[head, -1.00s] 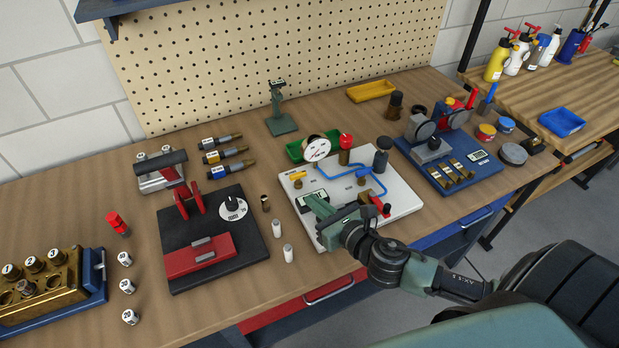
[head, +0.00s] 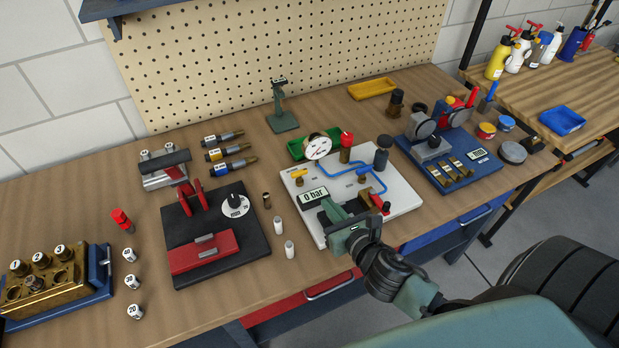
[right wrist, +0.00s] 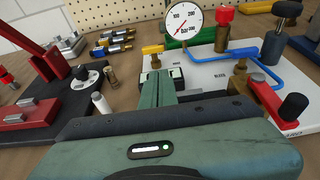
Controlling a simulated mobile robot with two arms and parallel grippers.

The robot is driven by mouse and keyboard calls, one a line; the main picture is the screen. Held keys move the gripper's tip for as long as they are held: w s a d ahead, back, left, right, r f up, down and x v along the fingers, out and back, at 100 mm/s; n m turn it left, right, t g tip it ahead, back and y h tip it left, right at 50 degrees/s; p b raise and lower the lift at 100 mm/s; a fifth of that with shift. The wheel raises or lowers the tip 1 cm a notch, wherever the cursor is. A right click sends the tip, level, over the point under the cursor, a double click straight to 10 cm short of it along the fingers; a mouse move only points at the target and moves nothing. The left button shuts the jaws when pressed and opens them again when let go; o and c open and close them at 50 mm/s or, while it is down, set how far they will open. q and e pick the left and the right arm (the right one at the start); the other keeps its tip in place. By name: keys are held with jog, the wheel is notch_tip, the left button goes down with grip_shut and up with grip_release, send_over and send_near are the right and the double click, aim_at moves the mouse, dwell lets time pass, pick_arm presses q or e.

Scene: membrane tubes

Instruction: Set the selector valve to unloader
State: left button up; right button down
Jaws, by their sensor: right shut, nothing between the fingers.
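A white panel (head: 403,187) on the bench carries a pressure gauge (head: 317,147), blue tubing and valves. A yellow-handled valve (head: 299,174) is at its left, and also shows in the right wrist view (right wrist: 153,50). A red-handled valve (head: 378,202) is at its right front; it shows as a red lever in the right wrist view (right wrist: 266,98). I cannot tell which one is the selector, and no unloader label is readable. My right gripper (head: 331,207) is shut and empty over the panel's front, beside the "0 bar" display (head: 313,196). My left gripper is out of view.
A black base with a red press and dial (head: 235,206) stands left of the panel, with small white vials (head: 289,249) between. A blue board with fittings (head: 478,180) stands to the right. A green tray (head: 300,149) lies behind the panel.

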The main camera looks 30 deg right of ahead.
aim_at(304, 174)
jog(key=p+x, duration=0.1)
jog(key=x, duration=0.7)
jog(key=r+p+x, duration=0.1)
jog(key=x, duration=0.3)
jog(key=shift+w+p, duration=0.15)
jog(key=shift+p, duration=0.2)
